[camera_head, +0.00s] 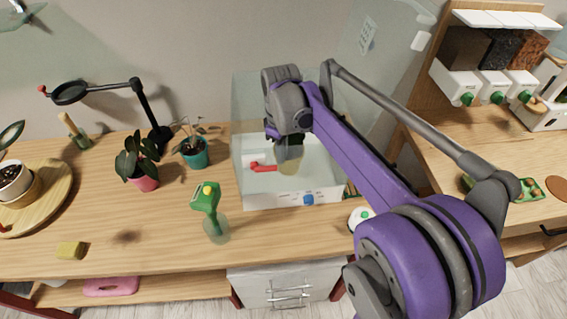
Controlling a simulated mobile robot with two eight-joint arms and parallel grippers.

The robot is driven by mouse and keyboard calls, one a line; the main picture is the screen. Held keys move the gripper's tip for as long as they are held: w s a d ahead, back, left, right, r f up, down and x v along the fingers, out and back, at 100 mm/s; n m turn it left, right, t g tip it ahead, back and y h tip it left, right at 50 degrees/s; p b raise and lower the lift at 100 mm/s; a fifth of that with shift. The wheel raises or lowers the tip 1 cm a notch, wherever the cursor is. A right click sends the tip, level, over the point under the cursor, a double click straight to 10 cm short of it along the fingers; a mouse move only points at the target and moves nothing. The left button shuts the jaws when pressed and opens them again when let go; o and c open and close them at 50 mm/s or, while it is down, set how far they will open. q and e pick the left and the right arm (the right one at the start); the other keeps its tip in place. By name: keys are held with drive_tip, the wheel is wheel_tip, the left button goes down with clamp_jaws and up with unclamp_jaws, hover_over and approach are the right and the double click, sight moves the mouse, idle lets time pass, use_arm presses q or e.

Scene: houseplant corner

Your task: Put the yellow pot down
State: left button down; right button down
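The yellow pot (290,169) is small and pale, and shows inside a clear-walled box (240,128) with a white front panel. My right gripper (288,146) reaches down into the box from above. Its dark fingers are closed at the top of the pot, which they partly hide. The pot looks upright. I cannot tell whether its base touches the box floor. My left gripper is not in view.
A red handle-like part (263,167) lies left of the pot in the box. A green-topped spray bottle (210,212), a red-potted plant (142,176) and a teal-potted plant (194,153) stand to the left.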

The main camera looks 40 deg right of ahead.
drive_tip(key=shift+f, duration=1.9)
drive_tip(key=shift+f, duration=0.2)
drive_tip(key=c, duration=1.1)
unclamp_jaws()
drive_tip(key=shift+o, duration=0.2)
drive_tip(key=shift+r, duration=0.15)
drive_tip(key=shift+r, duration=0.35)
wheel_tip(320, 180, up, 12)
drive_tip(key=shift+f+p, duration=0.25)
drive_tip(key=shift+p, duration=0.1)
drive_tip(key=shift+a, duration=0.1)
